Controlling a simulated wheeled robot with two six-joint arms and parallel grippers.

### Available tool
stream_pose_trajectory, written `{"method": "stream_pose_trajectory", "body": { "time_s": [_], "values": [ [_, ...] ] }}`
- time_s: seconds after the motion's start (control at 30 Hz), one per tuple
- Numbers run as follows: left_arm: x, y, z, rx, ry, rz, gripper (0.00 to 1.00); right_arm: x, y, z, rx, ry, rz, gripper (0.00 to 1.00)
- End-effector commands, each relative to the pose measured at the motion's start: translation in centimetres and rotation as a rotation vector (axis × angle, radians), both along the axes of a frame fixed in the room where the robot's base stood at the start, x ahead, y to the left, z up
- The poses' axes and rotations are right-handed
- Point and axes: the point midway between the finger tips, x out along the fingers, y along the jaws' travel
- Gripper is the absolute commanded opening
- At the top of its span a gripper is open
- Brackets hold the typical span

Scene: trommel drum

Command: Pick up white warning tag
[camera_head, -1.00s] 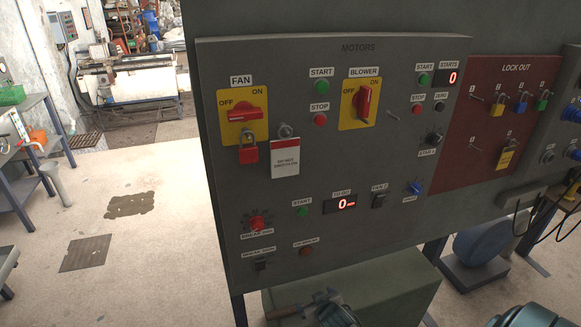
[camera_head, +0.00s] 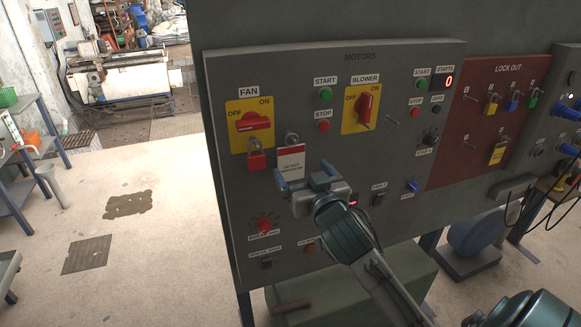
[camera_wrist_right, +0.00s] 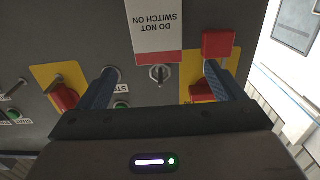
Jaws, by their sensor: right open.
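The white warning tag (camera_head: 291,163) with a red top band hangs on the grey panel from a hook, right of the red padlock under the FAN switch. In the right wrist view the tag (camera_wrist_right: 155,28) appears upside down and reads DO NOT SWITCH ON. My right gripper (camera_head: 304,176) is open in front of the panel, just below and right of the tag. In the wrist view its blue fingers (camera_wrist_right: 158,82) are spread wide, with the tag beyond them and nothing between them. My left gripper is not in view.
The red padlock (camera_head: 257,160) hangs close left of the tag. The FAN switch (camera_head: 253,122) and BLOWER switch (camera_head: 366,107) stick out of the panel. The red LOCK OUT board (camera_head: 480,140) with several padlocks is at right. A green cabinet (camera_head: 400,290) stands below.

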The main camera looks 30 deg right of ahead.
Motion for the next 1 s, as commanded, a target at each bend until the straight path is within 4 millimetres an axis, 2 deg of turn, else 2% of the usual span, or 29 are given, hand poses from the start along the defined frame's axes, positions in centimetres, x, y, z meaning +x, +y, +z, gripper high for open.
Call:
{"method": "stream_pose_trajectory", "body": {
  "time_s": [0.03, 0.27, 0.43, 0.6, 0.87, 1.0],
  "values": [
    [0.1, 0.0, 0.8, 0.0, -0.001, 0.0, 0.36, 0.8, -0.2, 0.4, 0.002, 0.003, -0.002, 0.89],
    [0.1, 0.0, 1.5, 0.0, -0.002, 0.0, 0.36, 2.4, -0.6, 0.4, 0.001, 0.003, 0.0, 0.89],
    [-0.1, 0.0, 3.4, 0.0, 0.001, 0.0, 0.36, 4.7, -1.3, 0.5, 0.001, 0.005, -0.002, 0.89],
    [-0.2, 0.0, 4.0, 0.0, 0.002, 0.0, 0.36, 6.6, -1.7, 0.2, 0.001, 0.003, 0.0, 0.89],
    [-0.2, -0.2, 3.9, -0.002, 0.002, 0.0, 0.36, 6.9, -1.8, 0.0, -0.001, 0.002, 0.001, 0.89],
    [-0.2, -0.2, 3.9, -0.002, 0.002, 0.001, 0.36, 6.9, -1.8, 0.0, -0.001, 0.002, 0.001, 0.66]
  ]
}}
